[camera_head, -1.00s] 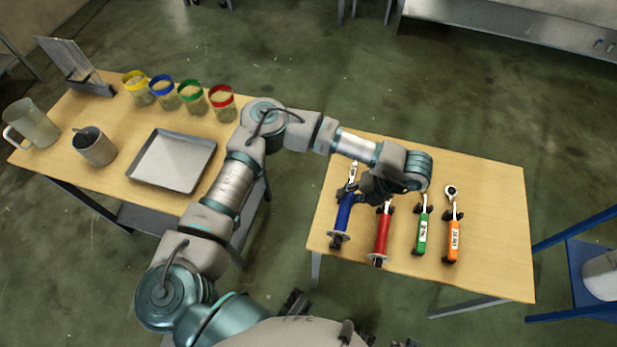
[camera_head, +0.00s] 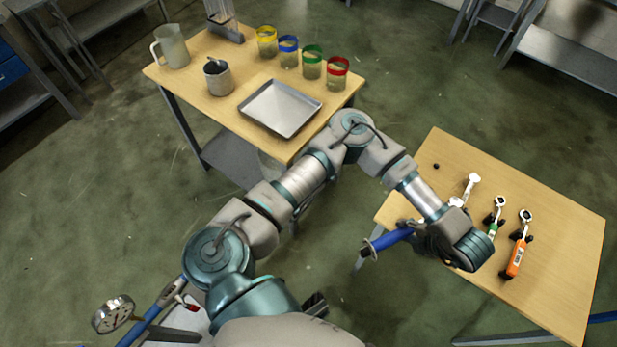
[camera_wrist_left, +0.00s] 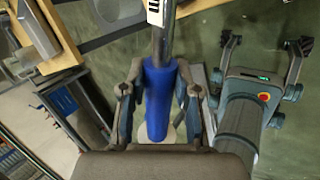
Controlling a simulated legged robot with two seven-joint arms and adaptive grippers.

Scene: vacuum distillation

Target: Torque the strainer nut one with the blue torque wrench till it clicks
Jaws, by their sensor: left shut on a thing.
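The blue torque wrench (camera_head: 388,241) is in my left gripper (camera_head: 424,236), at the near left edge of the right table. My left wrist and gripper hide its middle in the head view. In the left wrist view, the blue handle (camera_wrist_left: 158,100) lies between the two fingers of my left gripper (camera_wrist_left: 160,88), and its metal shaft points away. My right gripper (camera_wrist_left: 264,44) shows at the right of the left wrist view, fingers apart and empty. I cannot make out strainer nut one. A pressure gauge (camera_head: 112,315) and blue pipe (camera_head: 150,312) show at lower left.
The right table (camera_head: 560,215) holds a green wrench (camera_head: 495,218), an orange wrench (camera_head: 517,250) and a pale wrench head (camera_head: 472,183). The left table (camera_head: 215,45) carries a metal tray (camera_head: 280,107), several jars, a beaker and a jug. Floor shows between the tables.

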